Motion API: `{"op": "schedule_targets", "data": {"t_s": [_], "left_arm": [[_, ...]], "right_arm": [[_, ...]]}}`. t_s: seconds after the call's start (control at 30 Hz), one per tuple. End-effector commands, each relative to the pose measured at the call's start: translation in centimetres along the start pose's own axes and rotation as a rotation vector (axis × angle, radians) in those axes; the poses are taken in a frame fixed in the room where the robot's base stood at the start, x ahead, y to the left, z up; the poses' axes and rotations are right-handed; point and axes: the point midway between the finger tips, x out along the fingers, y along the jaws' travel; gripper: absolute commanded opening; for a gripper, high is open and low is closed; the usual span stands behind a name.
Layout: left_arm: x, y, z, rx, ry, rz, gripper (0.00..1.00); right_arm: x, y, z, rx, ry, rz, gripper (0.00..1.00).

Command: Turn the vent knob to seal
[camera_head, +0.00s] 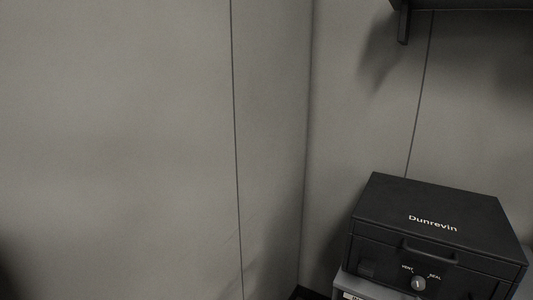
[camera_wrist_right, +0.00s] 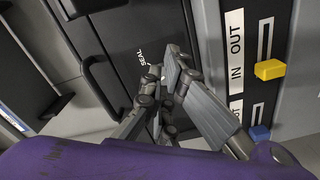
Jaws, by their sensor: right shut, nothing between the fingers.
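The black Dunrevin box (camera_head: 437,205) stands at the lower right of the head view. Its grey vent knob (camera_head: 418,284) is on the front face, below a handle, between the printed words VENT and SEAL. I cannot tell for certain which word its mark points to. In the right wrist view the SEAL label (camera_wrist_right: 140,54) shows on the dark front, just left of my right gripper (camera_wrist_right: 166,72). The gripper's fingers are together and empty, close in front of this face. The knob is not clearly visible there; the fingers may hide it. My left gripper is not in view.
In the right wrist view, a panel right of the gripper has IN and OUT labels, a yellow slider tab (camera_wrist_right: 270,70) and a blue one (camera_wrist_right: 260,132). A dark handle (camera_wrist_right: 98,82) is to the left. Overhead, the head view shows a dark shelf (camera_head: 470,4).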

Motion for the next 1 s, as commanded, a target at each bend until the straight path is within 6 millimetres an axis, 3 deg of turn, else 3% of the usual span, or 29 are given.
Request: {"op": "schedule_targets", "data": {"t_s": [0.2, 0.4, 1.0], "left_arm": [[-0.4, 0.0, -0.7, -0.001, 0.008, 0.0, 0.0], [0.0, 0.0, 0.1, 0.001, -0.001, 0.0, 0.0], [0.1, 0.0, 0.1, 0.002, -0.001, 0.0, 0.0]], "right_arm": [[3.0, 0.3, -0.2, 0.0, 0.001, 0.003, 0.0], [4.9, 0.0, 0.0, 0.0, 0.0, 0.0, 0.0], [5.9, 0.6, -0.2, 0.002, 0.002, 0.01, 0.0]]}}
